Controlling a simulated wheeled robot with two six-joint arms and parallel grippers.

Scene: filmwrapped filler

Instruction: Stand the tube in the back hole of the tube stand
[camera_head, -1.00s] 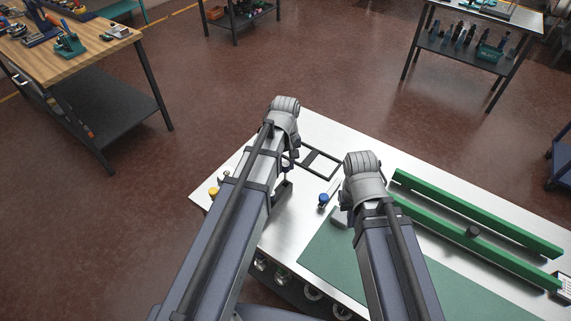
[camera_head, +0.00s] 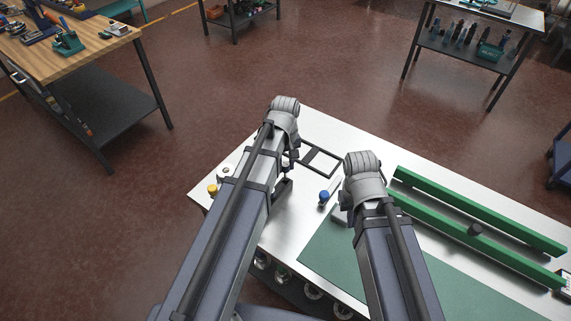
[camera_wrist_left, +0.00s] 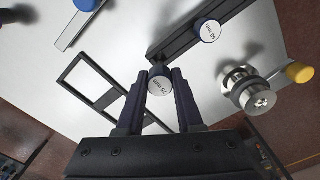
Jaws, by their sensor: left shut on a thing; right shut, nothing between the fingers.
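The tube (camera_wrist_left: 160,84) shows end-on in the left wrist view, with a round white end marked 75 mm and a dark blue rim. My left gripper (camera_wrist_left: 160,92) is shut on it. The tube stand (camera_wrist_left: 178,43) is a long dark bar, and the tube overlaps its nearer end in that view. I cannot tell if the tube is above the stand or in its hole. A blue-rimmed cap marked 50 mm (camera_wrist_left: 208,31) sits further along the bar. In the head view the stand (camera_head: 283,191) shows partly behind my left arm. My right gripper's fingers are hidden below its wrist.
A black rectangular frame (camera_head: 335,171) lies on the table. A blue-capped piece (camera_head: 323,197) lies near my right wrist. A metal cylinder (camera_wrist_left: 248,90) and a yellow-capped piece (camera_wrist_left: 299,72) stand beside the tube. Green rails (camera_head: 480,214) and a green mat (camera_head: 325,250) lie on the right.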

